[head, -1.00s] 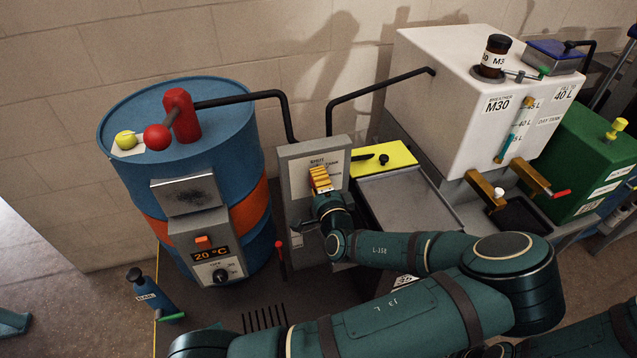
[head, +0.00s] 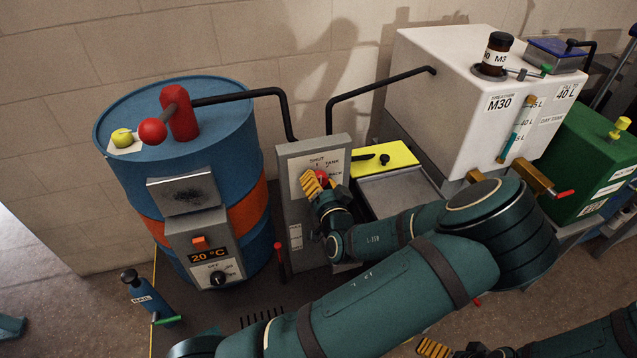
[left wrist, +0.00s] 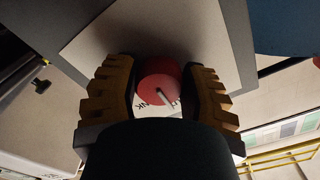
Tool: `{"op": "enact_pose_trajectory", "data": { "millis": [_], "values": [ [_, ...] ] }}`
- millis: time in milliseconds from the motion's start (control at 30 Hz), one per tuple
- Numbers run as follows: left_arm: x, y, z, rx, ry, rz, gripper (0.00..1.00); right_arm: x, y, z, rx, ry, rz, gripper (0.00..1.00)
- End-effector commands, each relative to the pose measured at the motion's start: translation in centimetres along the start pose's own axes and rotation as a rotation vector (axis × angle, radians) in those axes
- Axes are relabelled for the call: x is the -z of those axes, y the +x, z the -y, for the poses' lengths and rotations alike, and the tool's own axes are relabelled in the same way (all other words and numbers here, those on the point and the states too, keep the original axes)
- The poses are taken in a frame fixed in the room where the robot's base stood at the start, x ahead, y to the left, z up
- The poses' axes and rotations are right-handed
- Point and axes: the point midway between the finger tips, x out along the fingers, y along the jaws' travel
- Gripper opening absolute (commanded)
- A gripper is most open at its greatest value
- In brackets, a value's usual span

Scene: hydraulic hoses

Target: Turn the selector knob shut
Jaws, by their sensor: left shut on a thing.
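The selector knob (head: 321,176) is a red round knob on the white label plate of a grey panel (head: 296,231). The plate reads SHUT at the top, with TANK and BACK at the right. My left gripper (head: 323,180) is shut on the knob, with yellow fingers on either side of it. In the left wrist view the red knob (left wrist: 160,80) sits between both fingers, and its pale pointer line slants toward the lower right. Which word the pointer meets I cannot tell. My right gripper (head: 435,348) shows only partly at the bottom edge.
A blue drum (head: 230,135) with a heater box stands left of the panel. Black pipes (head: 240,96) run above the panel. A grey tray (head: 400,192) and white tank (head: 450,110) stand right. A small blue bottle (head: 148,297) stands lower left.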

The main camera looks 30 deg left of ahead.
Motion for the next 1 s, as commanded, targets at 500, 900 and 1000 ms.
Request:
{"op": "enact_pose_trajectory", "data": {
  "millis": [500,900,1000],
  "values": [
    [0.13,0.12,0.14,0.005,-0.063,-0.003,0.09,0.04,0.17,-0.06,0.0,0.0,-0.001,1.0],
    [0.07,0.06,0.07,0.003,-0.061,-0.002,0.77,0.03,0.18,-0.06,0.0,0.0,-0.001,1.0],
    [0.05,0.04,0.04,0.002,-0.061,-0.001,0.77,0.03,0.18,-0.07,0.0,0.0,-0.001,1.0]
  ]
}}
